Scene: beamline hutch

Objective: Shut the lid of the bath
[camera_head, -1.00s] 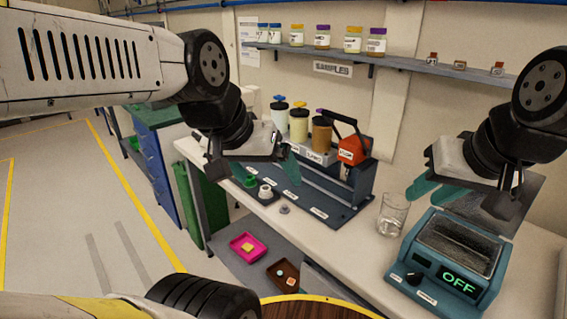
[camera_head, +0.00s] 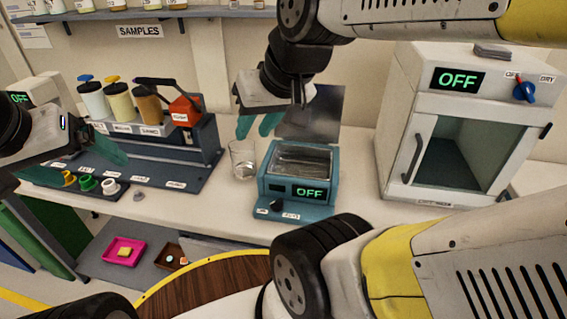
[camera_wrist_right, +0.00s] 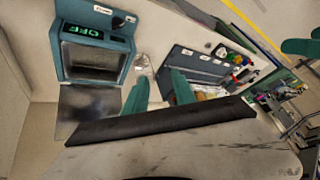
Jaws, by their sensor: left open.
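The teal bath (camera_head: 268,188) stands on the bench, its display reading OFF. Its flat grey lid (camera_head: 322,112) stands up open at the back edge, and the basin is uncovered. The right wrist view also shows the bath (camera_wrist_right: 68,75) and the lid (camera_wrist_right: 85,112). My right gripper (camera_head: 258,125) is open and empty, its teal fingers apart, above the bench behind the glass beaker and left of the lid. My left gripper (camera_head: 108,152) is open in front of the sample bottles at the left, far from the bath.
A glass beaker (camera_head: 242,160) stands just left of the bath. A white oven (camera_head: 398,90) with an OFF display stands to its right. A rack (camera_head: 200,160) with bottles and an orange-red device is at the left. A shelf (camera_head: 190,13) runs along the wall above.

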